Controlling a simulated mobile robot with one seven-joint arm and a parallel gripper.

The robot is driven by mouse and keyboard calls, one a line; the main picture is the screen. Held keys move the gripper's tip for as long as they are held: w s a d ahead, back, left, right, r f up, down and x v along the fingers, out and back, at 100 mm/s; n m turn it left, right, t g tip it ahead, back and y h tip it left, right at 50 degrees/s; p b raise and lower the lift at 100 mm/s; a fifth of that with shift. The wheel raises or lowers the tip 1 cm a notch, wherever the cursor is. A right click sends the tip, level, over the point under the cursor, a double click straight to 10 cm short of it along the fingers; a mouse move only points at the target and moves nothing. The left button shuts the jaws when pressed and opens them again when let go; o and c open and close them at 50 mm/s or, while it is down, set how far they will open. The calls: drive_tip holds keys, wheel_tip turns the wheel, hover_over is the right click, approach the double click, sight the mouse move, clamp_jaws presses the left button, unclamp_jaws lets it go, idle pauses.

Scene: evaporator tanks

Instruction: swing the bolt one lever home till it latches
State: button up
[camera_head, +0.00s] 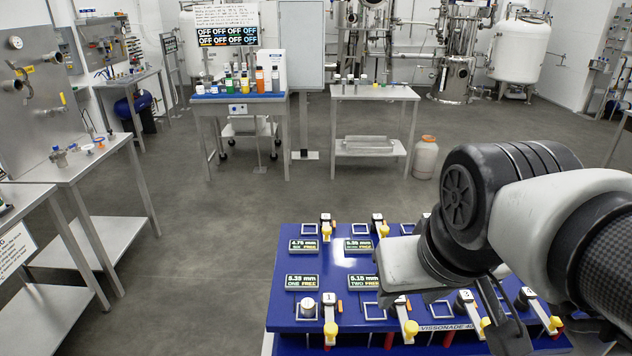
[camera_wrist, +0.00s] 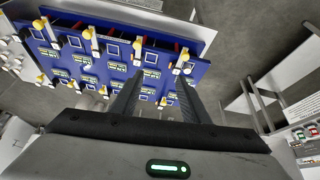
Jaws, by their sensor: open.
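The bolt one lever (camera_head: 331,326) is a light bar with a yellow knob at the front left of the blue panel (camera_head: 290,262). Its knob end points toward the panel's front edge. The display above it (camera_head: 302,282) reads ONE FREE. In the wrist view the blue panel (camera_wrist: 205,72) appears turned round, and the lever at its right end (camera_wrist: 181,58) looks like the same one. My gripper (camera_wrist: 160,92) is open, with nothing visible between its dark fingers. They point toward the panel; their distance from the lever is unclear. My arm covers the panel's right part in the head view.
A white round knob (camera_head: 308,305) stands just left of lever one. Lever two (camera_head: 405,320) and similar levers line the front edge; more stand in the back row. Steel benches (camera_head: 70,175) line the left. The grey floor (camera_head: 200,240) left of the panel is clear.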

wheel_tip(320, 180, down, 9)
drive_tip(key=a+n+g+h+b, duration=0.2)
drive_tip(key=a+n+g, duration=0.1)
drive_tip(key=n+g, duration=0.15)
drive_tip(key=n+t+h+b, duration=0.6)
drive_tip(key=n+t+h, duration=0.55)
drive_tip(key=n, duration=1.05)
approach(335, 326)
drive_tip(key=shift+m, duration=0.25)
drive_tip(key=x, duration=0.8)
drive_tip(key=f+x, duration=0.1)
drive_tip(key=x, duration=0.4)
drive_tip(key=shift+w+a+f, duration=0.1)
drive_tip(key=shift+w, duration=0.15)
clamp_jaws()
